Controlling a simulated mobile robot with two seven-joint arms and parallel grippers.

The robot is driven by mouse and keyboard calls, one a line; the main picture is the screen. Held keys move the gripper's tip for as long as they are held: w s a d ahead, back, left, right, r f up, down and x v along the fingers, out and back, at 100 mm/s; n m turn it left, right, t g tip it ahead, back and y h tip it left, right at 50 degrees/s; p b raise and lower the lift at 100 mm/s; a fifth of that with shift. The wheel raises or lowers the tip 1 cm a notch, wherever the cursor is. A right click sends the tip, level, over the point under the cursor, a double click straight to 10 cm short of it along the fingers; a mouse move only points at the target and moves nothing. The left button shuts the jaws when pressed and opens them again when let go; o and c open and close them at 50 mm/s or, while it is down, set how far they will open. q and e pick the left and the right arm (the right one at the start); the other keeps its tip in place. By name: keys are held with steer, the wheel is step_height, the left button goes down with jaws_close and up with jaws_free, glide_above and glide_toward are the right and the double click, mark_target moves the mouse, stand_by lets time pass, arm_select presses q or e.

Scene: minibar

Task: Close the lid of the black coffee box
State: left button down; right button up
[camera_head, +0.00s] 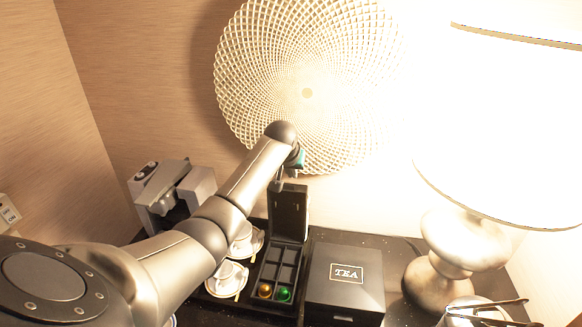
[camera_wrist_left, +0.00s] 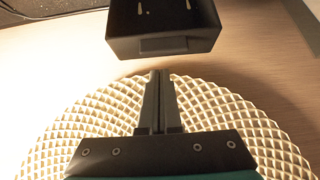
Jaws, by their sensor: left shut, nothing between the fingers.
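The black coffee box (camera_head: 279,264) stands open on the dark counter. Its lid (camera_head: 289,209) is raised upright at the back, and its divided tray holds a gold capsule (camera_head: 265,290) and a green capsule (camera_head: 284,294) in the front compartments. My left gripper (camera_head: 280,182) is shut and empty at the top of the raised lid. In the left wrist view, my left gripper (camera_wrist_left: 160,75) points at a black block, apparently the lid (camera_wrist_left: 165,28), with its fingertips just short of or against its edge; contact cannot be told. My right gripper is not in view.
A closed black TEA box (camera_head: 345,285) stands just right of the coffee box. White cups on saucers (camera_head: 228,275) stand to its left, with a coffee machine (camera_head: 170,192) behind them. A lamp (camera_head: 450,250) stands at right. A lattice disc (camera_head: 310,60) hangs behind.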

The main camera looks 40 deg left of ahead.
arm_select(q)
steer(key=shift+s+d+r+p, duration=0.15)
steer(key=shift+s+d+p, duration=0.15)
steer(key=shift+s, duration=0.3)
steer(key=shift+s+d+r+p, duration=0.1)
steer(key=shift+s+d+p, duration=0.2)
steer(key=shift+s, duration=0.3)
steer(key=shift+s+d, duration=0.25)
steer(key=shift+s, duration=0.15)
steer(key=shift+f, duration=0.1)
